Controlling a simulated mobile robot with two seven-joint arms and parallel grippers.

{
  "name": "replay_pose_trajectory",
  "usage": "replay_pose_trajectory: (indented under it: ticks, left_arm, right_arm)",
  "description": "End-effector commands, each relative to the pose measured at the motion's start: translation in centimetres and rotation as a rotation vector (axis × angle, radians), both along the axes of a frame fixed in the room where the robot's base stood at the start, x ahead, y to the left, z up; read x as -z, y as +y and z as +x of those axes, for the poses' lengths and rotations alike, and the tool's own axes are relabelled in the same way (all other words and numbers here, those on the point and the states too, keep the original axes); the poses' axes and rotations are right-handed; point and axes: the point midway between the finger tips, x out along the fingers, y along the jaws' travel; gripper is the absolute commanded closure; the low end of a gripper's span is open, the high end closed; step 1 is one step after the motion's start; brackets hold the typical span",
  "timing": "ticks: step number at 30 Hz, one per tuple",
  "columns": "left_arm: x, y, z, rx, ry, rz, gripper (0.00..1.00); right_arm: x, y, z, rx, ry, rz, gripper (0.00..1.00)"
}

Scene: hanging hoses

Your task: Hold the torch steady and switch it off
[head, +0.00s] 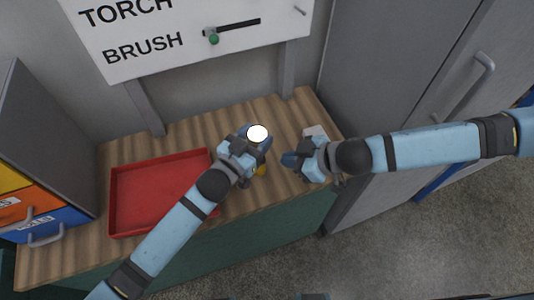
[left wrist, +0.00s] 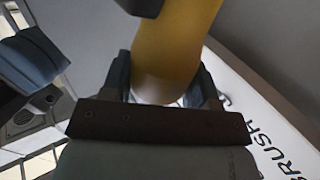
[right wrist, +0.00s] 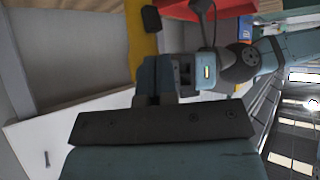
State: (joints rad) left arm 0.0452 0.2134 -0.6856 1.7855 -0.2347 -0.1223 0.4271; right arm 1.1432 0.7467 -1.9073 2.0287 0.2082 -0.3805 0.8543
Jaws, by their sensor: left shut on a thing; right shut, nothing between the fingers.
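The torch is yellow, and its lit white lens (head: 257,133) faces up in the head view. My left gripper (head: 257,148) is shut around its body, which the fingers partly hide. In the left wrist view the yellow torch body (left wrist: 172,50) stands between the two fingers. In the right wrist view the yellow torch (right wrist: 140,35) carries a dark raised part (right wrist: 151,18) on its side, perhaps the switch. My right gripper (head: 290,160) is shut and empty, a short way right of the torch. Its closed fingers (right wrist: 150,80) appear just below the torch in the right wrist view.
A red tray (head: 160,190) lies on the wooden bench (head: 90,240) at left. Coloured drawers (head: 40,205) stand at far left, a grey cabinet (head: 390,70) at right. A white sign board (head: 190,55) is behind.

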Motion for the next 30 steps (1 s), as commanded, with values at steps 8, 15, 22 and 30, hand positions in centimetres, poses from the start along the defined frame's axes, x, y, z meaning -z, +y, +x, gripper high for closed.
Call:
replay_pose_trajectory:
  ticks: [8, 15, 22, 30]
  left_arm:
    - [0.0, 0.0, 0.0, 0.000, 0.000, 0.001, 0.74]
    - [0.1, 0.0, 0.0, 0.000, 0.000, 0.001, 0.74]
    - [0.1, 0.0, 0.0, 0.000, 0.000, 0.001, 0.74]
    - [0.1, 0.0, 0.0, 0.000, 0.001, 0.001, 0.74]
  right_arm:
    - [1.0, 2.6, -1.1, -0.225, -0.284, 0.059, 1.00]
    - [1.9, 3.5, -1.7, -0.365, -0.670, 0.138, 1.00]
    - [3.7, 1.8, -2.5, -0.401, -1.074, 0.119, 1.00]
    - [6.9, -2.5, -4.7, -0.377, -1.508, -0.036, 1.00]
